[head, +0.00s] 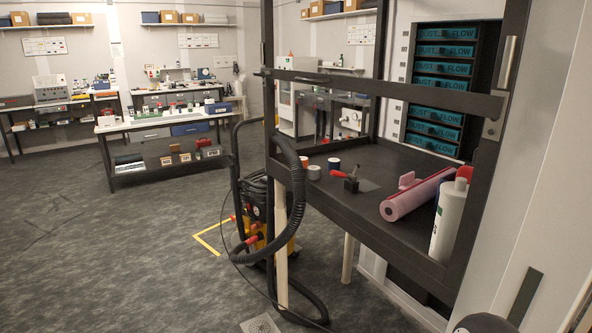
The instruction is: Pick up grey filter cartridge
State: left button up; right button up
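I cannot make out a grey filter cartridge in the head view. A pink cylinder (407,202) with a hole in its near end lies on the dark bench top (375,216). It has a raised pink piece on its upper side and red at its far end. Neither of my grippers can be made out. A dark rounded shape at the bottom right edge is cut off, and I cannot tell what it is.
A white bottle (447,220) stands by the bench's right edge. A red-handled clamp (349,181) and small rolls (314,172) sit further left. A dark frame bar (400,88) crosses the front. A black hose (297,190) hangs at left, beside a yellow-black machine (262,240).

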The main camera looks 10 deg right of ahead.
aim_at(313, 172)
jog(key=i, duration=1.75)
